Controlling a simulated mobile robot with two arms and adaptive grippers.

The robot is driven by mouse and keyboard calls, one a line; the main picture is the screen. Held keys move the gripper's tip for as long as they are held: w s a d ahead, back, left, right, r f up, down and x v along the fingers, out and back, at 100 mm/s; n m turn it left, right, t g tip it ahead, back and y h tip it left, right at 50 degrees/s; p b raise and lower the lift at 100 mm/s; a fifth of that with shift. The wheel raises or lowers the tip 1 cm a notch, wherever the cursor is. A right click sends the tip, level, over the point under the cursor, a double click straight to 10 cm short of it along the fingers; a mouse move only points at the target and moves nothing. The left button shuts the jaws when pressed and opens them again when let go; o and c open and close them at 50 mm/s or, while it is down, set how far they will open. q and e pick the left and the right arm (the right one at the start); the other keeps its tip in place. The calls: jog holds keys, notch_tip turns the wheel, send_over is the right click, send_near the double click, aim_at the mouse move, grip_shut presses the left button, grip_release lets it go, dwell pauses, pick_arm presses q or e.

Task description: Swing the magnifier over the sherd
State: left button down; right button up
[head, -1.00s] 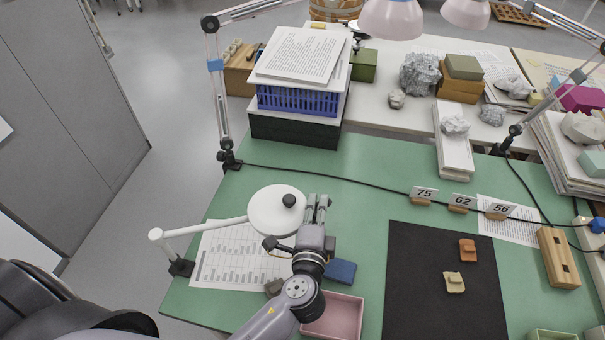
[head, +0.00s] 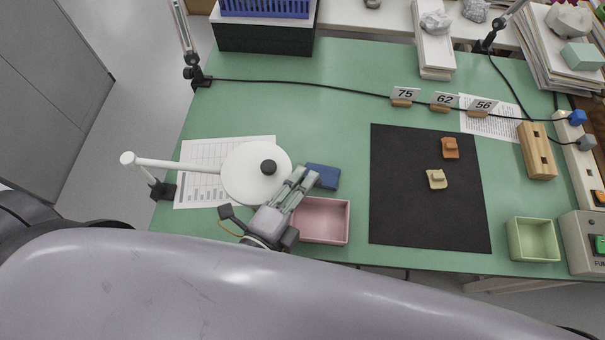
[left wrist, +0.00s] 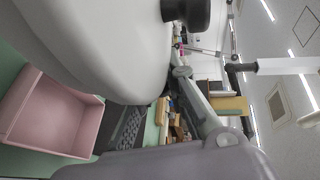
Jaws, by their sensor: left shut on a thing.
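The magnifier (head: 238,186) is a white disc with a black knob on top, on a white arm from a post at the table's left edge. Its arm points right, a little toward me. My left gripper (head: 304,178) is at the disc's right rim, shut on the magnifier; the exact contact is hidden. In the left wrist view the disc (left wrist: 90,45) fills the upper left. Two small sherd-like pieces, one orange-brown (head: 450,153) and one tan (head: 437,184), lie on the black mat (head: 415,215), right of and apart from the disc. My right gripper is out of view.
A pink tray (head: 347,225) and a blue block (head: 328,182) lie close to my left gripper. A printed sheet (head: 200,160) lies partly under the magnifier. Number cards (head: 405,94) and a cable (head: 310,85) run behind the mat. A green tray (head: 535,255) stands right.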

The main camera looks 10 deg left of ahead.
pick_arm(q)
jog(key=shift+s+f, duration=0.1)
jog(key=shift+f, duration=0.3)
jog(key=c, duration=1.7)
grip_release()
jog(key=shift+r, duration=0.15)
jog(key=shift+r, duration=0.1)
jog(key=v, duration=1.1)
jog(key=shift+s+a, duration=0.15)
jog(key=shift+s, duration=0.25)
